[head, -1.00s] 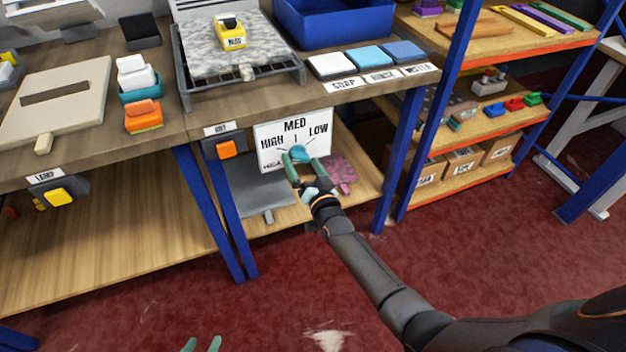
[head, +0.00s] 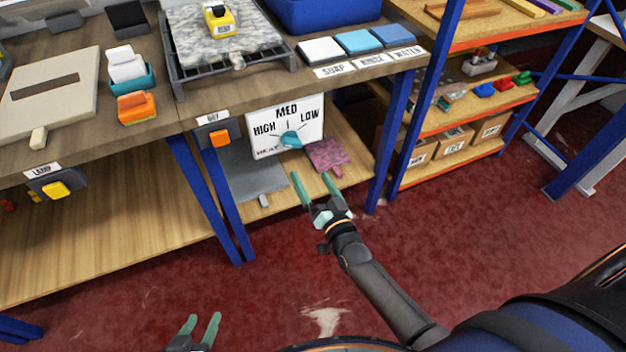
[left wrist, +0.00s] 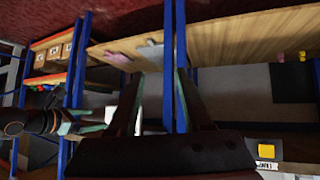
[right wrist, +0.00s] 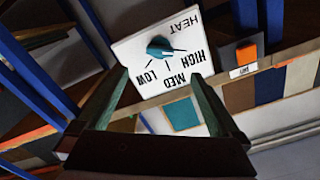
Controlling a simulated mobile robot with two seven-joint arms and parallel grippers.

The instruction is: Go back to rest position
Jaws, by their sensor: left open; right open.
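My right gripper (head: 315,190) is open and empty in the head view, in front of and below the heat dial panel. The white heat panel (head: 262,146) hangs under the table edge and is marked HIGH, MED and LOW. Its teal knob (head: 291,141) stands clear of my right fingers. The knob also shows in the right wrist view (right wrist: 159,47), beyond my open right fingers (right wrist: 155,100). My left gripper (head: 200,328) is open and empty at the bottom of the head view, above the red floor. In the left wrist view its fingers (left wrist: 160,90) are apart with nothing between them.
The wooden workbench (head: 60,140) has a lower shelf and blue legs (head: 205,195). An orange switch (head: 219,138) and a yellow switch (head: 55,190) sit on its front. A shelf rack (head: 450,105) stands at the right. The red floor (head: 480,240) in front is clear.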

